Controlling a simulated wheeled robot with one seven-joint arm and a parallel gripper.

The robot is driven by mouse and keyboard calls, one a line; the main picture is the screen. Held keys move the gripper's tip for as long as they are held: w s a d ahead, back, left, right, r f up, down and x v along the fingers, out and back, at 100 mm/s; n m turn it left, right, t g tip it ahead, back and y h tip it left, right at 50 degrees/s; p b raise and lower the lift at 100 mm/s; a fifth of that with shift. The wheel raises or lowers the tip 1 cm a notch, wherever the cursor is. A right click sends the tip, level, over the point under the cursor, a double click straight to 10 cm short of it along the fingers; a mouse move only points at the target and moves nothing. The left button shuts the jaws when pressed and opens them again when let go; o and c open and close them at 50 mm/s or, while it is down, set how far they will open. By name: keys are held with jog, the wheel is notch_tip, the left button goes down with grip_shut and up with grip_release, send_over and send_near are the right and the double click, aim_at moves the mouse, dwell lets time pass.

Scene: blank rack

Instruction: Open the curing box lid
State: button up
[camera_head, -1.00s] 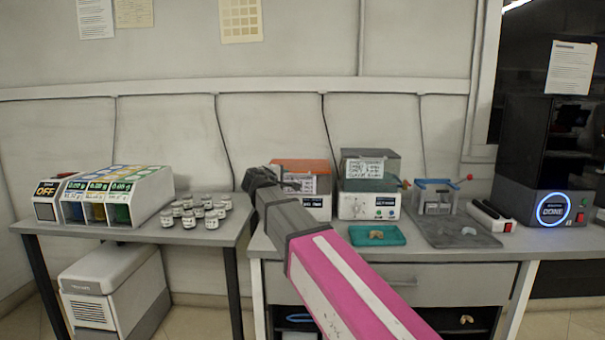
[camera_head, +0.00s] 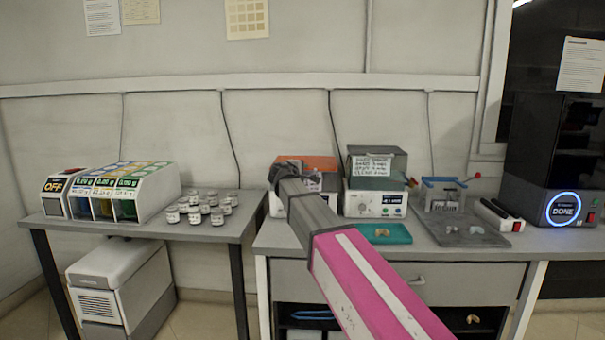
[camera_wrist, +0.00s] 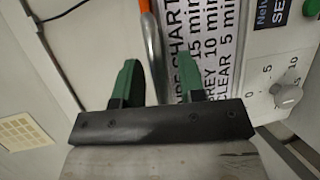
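Two similar boxes stand side by side on the right bench; I cannot tell for sure which is the curing box. The left box has an orange lid (camera_head: 308,161). The right box (camera_head: 376,203) has a dark green-grey lid with a printed chart. My gripper (camera_head: 287,168) is in front of the orange-lidded box and hides part of its front. In the wrist view a chart (camera_wrist: 211,60), a metal bar handle (camera_wrist: 153,45) and a dial (camera_wrist: 287,96) are close. The green fingers (camera_wrist: 157,72) are apart, with the handle between them; contact is unclear.
A teal tray (camera_head: 400,238), a grey mat (camera_head: 490,238) and a blue-framed holder (camera_head: 445,196) lie to the right. A black machine (camera_head: 540,150) showing DONE stands at far right. Small jars (camera_head: 205,211) and a dispenser (camera_head: 145,190) are on the left table.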

jog(key=shift+c, duration=0.3)
grip_shut()
jog(key=shift+w+r+g, duration=0.1)
jog(key=shift+r+g, duration=0.2)
jog(key=shift+r, duration=0.45)
jog(key=w+r+n+g+y, duration=0.1)
jog(key=w+r+g, duration=0.3)
jog(key=r, duration=0.4)
jog(key=w+r+n+g+y, duration=0.1)
jog(key=w+r+g, duration=0.2)
jog(key=r, duration=0.6)
jog(key=w+r, duration=0.7)
jog(key=w, duration=0.6)
jog(key=shift+d+r+g, duration=0.25)
jog(key=shift+d+g, duration=0.05)
